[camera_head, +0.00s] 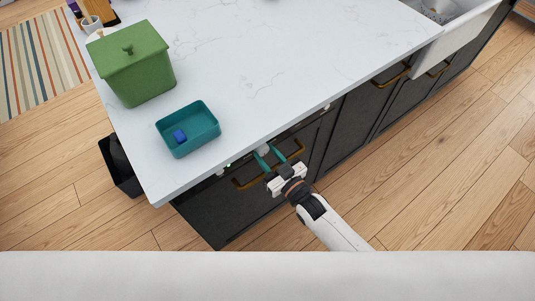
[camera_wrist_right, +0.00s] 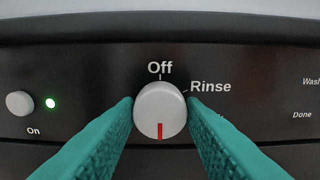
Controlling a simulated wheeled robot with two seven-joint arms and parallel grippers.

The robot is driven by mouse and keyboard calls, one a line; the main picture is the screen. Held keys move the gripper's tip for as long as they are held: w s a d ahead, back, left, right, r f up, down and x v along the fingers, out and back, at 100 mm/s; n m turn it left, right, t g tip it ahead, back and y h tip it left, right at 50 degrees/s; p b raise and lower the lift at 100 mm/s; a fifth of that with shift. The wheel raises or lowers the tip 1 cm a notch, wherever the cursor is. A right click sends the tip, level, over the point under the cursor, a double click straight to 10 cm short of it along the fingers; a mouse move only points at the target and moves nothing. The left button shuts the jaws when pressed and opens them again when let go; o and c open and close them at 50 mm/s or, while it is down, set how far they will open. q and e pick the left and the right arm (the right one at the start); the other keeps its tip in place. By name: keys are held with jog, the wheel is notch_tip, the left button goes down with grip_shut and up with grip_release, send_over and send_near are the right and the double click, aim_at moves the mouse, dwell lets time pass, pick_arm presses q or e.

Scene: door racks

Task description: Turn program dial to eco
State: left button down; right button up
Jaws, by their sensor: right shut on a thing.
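The program dial (camera_wrist_right: 160,105) is a round white knob on the dark control panel (camera_wrist_right: 70,75). Its red mark points straight down. "Off" is printed above it and "Rinse" at its upper right; another label is mostly hidden behind the right-hand finger, and I cannot read "eco". My right gripper (camera_wrist_right: 160,112) is shut on the dial, with a teal finger at each side. In the head view my right gripper (camera_head: 269,154) reaches the panel under the counter edge, at the dial (camera_head: 264,149). My left gripper is not in view.
A white "On" button (camera_wrist_right: 20,103) and a lit green light (camera_wrist_right: 50,103) are left of the dial. A brass handle (camera_head: 250,183) runs below the panel. The countertop (camera_head: 270,80) overhangs it and holds a green lidded canister (camera_head: 135,70) and teal tray (camera_head: 205,130).

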dwell(0.3)
jog(key=o, duration=1)
jog(key=b+v, duration=0.1)
jog(key=v, duration=1.1)
jog(key=shift+b, duration=0.4)
